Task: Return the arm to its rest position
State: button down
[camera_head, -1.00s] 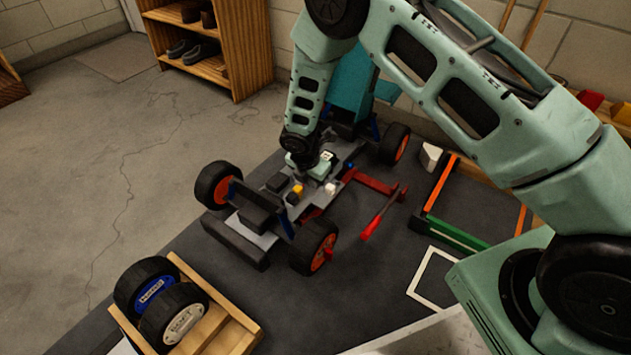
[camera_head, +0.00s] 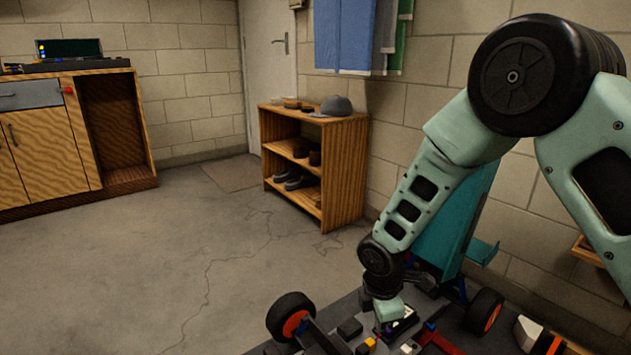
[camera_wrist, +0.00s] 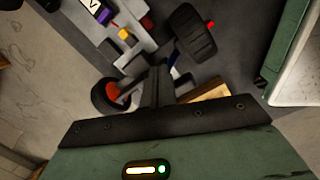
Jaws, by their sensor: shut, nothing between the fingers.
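My arm reaches down from the right of the head view, bent at the elbow, with its hand low over the RC racecar (camera_head: 350,328) on the dark table. The car is cut off by the lower edge, showing orange-rimmed black wheels and small yellow and black parts. In the wrist view my gripper (camera_wrist: 160,75) is shut and empty, its narrow dark fingers together above the car. The car's chassis (camera_wrist: 112,38) lies beyond them, with one wheel at the left and another at the upper right. Whether the fingertips touch the car, I cannot tell.
A teal upright panel (camera_head: 455,225) stands close behind my forearm. A wooden shelf (camera_head: 342,170) with shoes and a cap is against the wall. A wooden cabinet (camera_head: 45,150) stands at the far left. The concrete floor (camera_head: 190,260) between is clear.

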jog(key=s+a+r+m+y+p, duration=0.1)
jog(key=s+r+m, duration=0.2)
jog(key=s+r, duration=0.45)
jog(key=s+a+r+m+p, duration=0.25)
jog(key=s+r, duration=0.35)
jog(key=r, duration=0.3)
jog(key=s+d+r+m+g+p, duration=0.1)
jog(key=s+d+r+m, duration=0.2)
jog(key=s, duration=0.4)
jog(key=s+r+m+p, duration=0.1)
jog(key=s+r+m, duration=0.3)
jog(key=s+r, duration=0.25)
notch_tip(320, 180, up, 37)
jog(key=p, duration=3.8)
jog(key=shift+s+d+y, duration=0.15)
jog(key=shift+s+y, duration=0.1)
jog(key=shift+y, duration=0.15)
